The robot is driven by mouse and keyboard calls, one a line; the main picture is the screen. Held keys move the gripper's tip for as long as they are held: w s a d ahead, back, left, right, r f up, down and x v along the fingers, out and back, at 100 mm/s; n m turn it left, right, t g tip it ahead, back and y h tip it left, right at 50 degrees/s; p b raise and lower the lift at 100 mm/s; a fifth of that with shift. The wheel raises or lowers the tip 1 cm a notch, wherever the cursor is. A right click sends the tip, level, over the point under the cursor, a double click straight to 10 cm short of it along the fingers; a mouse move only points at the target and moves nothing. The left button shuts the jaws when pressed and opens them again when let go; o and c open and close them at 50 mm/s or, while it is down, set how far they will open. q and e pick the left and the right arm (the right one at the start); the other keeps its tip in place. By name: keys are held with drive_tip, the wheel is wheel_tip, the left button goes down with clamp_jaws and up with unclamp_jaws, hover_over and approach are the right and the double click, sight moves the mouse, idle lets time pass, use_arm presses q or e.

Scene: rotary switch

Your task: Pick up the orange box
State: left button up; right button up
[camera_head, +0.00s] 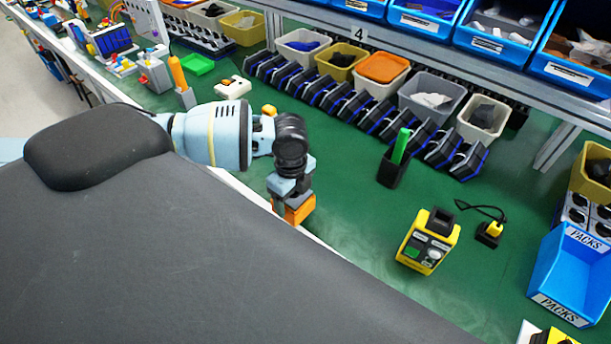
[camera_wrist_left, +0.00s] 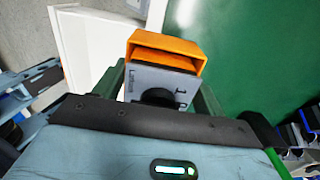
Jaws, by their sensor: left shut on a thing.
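The orange box (camera_head: 299,209) is at the near edge of the green bench, below my left gripper (camera_head: 288,188). In the left wrist view the orange box (camera_wrist_left: 166,48) shows an orange rim with a dark slot and a grey face with a dark round knob. My left gripper is shut on it, with a finger on either side of the grey part. In the head view the gripper and wrist hide the box's upper part. I cannot tell whether its underside touches the bench. My right gripper is not in view.
A yellow switch box (camera_head: 428,241) stands to the right on the green bench (camera_head: 340,222). A black holder with a green stick (camera_head: 397,158) stands behind it. A blue bin (camera_head: 570,275) is at the far right. Bins and dark trays line the back.

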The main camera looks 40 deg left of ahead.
use_arm(q)
drive_tip(key=s, duration=0.7)
drive_tip(key=shift+a+r, duration=0.2)
drive_tip(key=shift+r, duration=0.15)
